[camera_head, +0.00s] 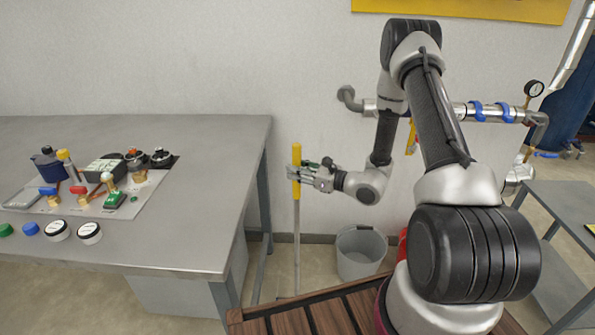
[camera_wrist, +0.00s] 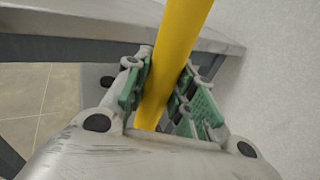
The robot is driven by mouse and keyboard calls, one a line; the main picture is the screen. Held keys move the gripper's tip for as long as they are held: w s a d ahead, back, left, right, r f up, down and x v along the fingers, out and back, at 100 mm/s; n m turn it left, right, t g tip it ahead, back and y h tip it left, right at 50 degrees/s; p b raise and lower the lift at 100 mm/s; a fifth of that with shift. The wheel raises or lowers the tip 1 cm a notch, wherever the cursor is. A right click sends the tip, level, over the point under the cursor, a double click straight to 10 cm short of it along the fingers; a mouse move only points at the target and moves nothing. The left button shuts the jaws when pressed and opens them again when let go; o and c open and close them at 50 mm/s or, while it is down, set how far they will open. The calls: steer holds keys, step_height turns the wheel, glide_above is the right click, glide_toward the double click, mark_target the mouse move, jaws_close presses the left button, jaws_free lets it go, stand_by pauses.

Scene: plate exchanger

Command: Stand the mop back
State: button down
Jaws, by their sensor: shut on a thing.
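The mop (camera_head: 296,205) is upright beside the right end of the workbench, with a yellow grip at the top and a pale shaft below. My gripper (camera_head: 297,172) is shut on the yellow grip. In the wrist view the yellow handle (camera_wrist: 174,60) runs between the green finger pads of my gripper (camera_wrist: 165,95). The mop's lower end is hidden behind the slatted wooden surface at the bottom of the head view, so I cannot tell whether it touches the floor.
A grey workbench (camera_head: 200,220) with valves and fittings fills the left. A grey bucket (camera_head: 361,255) stands on the floor by the wall, right of the mop. A pipe with blue clamps (camera_head: 477,111) runs along the wall. A grey cart (camera_head: 565,215) stands at the right.

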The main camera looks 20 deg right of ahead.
steer(key=c, duration=1.2)
jaws_free()
steer(key=shift+f, duration=0.1)
